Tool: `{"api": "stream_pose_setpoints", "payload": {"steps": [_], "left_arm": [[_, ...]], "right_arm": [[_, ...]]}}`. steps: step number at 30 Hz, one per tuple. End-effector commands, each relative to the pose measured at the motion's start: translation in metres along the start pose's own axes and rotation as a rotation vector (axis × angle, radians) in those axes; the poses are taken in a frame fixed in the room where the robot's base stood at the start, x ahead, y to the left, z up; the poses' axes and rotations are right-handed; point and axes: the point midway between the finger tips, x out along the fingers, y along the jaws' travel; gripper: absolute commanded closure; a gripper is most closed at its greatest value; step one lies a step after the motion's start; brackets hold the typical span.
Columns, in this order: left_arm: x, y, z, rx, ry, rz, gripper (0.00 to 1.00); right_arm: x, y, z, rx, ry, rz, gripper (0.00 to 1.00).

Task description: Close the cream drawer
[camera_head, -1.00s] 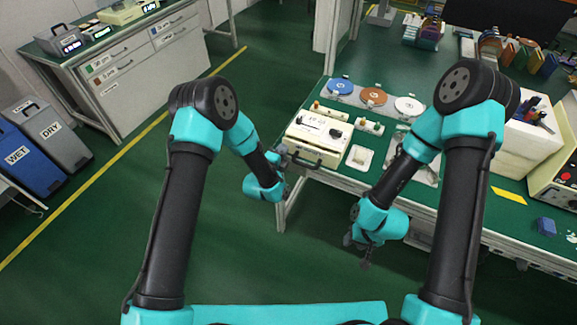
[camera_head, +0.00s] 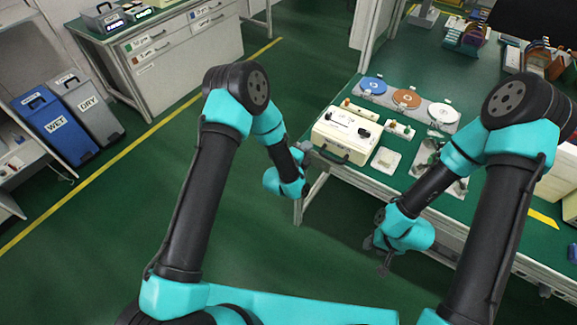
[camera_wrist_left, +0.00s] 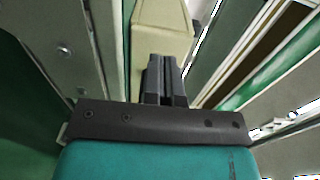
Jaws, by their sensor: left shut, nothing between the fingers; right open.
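A cream box (camera_head: 343,133) with a black handle low on its front stands at the near left corner of the green-topped bench. I cannot clearly tell whether its drawer stands out. My left gripper (camera_head: 306,190) is to the left of the box, off the bench corner; its fingers are small and partly hidden here. In the left wrist view its two fingers (camera_wrist_left: 165,80) are pressed together and empty, in front of a cream surface (camera_wrist_left: 160,30); contact cannot be told. My right gripper (camera_head: 382,264) hangs open and empty off the bench's front edge.
Blue, orange and white discs (camera_head: 406,98) sit on the bench behind the box. A small pale tray (camera_head: 385,160) lies to its right. WET (camera_head: 52,126) and DRY (camera_head: 88,106) bins stand at the far left. The green floor between is clear.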

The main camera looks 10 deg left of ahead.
Motion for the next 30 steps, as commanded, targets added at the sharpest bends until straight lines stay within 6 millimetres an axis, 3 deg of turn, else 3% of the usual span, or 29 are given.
{"api": "stream_pose_setpoints", "payload": {"steps": [9, 15, 21, 30], "left_arm": [[-0.062, 0.001, -0.002, -0.001, 0.004, 0.005, 1.00], [-0.094, 0.001, -0.002, -0.001, 0.004, 0.003, 1.00], [-0.106, 0.000, -0.002, 0.000, 0.004, 0.002, 1.00], [-0.107, 0.000, -0.002, 0.000, 0.004, 0.001, 1.00]], "right_arm": [[0.000, 0.000, 0.000, 0.000, 0.000, 0.000, 0.57], [0.000, 0.000, 0.000, 0.000, 0.000, 0.000, 0.57], [0.000, 0.000, 0.000, 0.000, 0.000, 0.000, 0.57], [0.000, 0.000, 0.000, 0.000, 0.000, 0.000, 0.57]]}}
